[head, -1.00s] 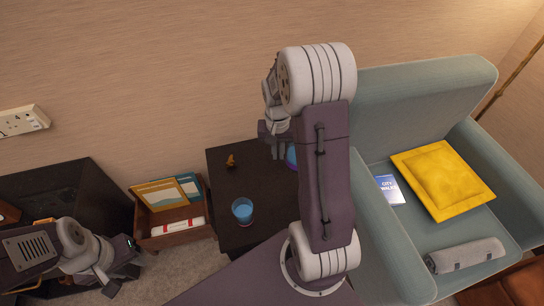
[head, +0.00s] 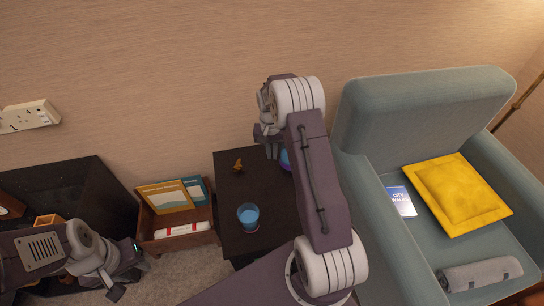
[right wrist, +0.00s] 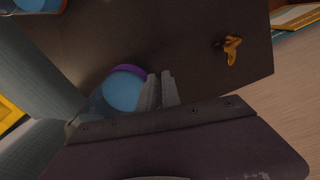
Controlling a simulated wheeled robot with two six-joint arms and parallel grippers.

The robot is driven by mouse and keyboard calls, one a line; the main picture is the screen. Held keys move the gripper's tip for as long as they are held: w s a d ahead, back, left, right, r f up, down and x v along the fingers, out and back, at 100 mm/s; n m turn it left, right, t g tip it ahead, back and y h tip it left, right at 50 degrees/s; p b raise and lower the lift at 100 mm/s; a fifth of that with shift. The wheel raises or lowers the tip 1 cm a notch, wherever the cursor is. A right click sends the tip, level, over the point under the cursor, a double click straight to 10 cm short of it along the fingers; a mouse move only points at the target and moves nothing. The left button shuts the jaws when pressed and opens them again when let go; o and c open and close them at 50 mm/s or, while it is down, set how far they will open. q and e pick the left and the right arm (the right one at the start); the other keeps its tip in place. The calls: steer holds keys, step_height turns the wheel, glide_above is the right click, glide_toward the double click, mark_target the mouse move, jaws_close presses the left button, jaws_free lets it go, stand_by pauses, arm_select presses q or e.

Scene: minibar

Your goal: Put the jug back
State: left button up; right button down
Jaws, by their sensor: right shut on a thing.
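The jug (head: 286,160) holds blue liquid and has a purple part. In the head view it shows at the right edge of the dark side table (head: 229,180), mostly hidden behind my right arm. In the right wrist view the jug (right wrist: 122,92) is against the fingers. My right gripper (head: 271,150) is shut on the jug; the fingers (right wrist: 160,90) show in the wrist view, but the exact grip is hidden. I cannot tell whether the jug touches the table. My left gripper (head: 130,277) is low at the left, away from the jug; its jaws are unclear.
A glass of blue liquid (head: 248,214) stands near the table's front, and a small orange-brown figure (head: 238,165) behind it. A wooden rack (head: 146,219) with magazines is left of the table. A blue-green armchair (head: 420,105) is close on the right. The table's middle is bare.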

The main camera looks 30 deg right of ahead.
steer(key=shift+f, duration=0.65)
steer(key=shift+f, duration=0.15)
steer(key=c, duration=1.5)
jaws_free()
steer(key=shift+c, duration=0.2)
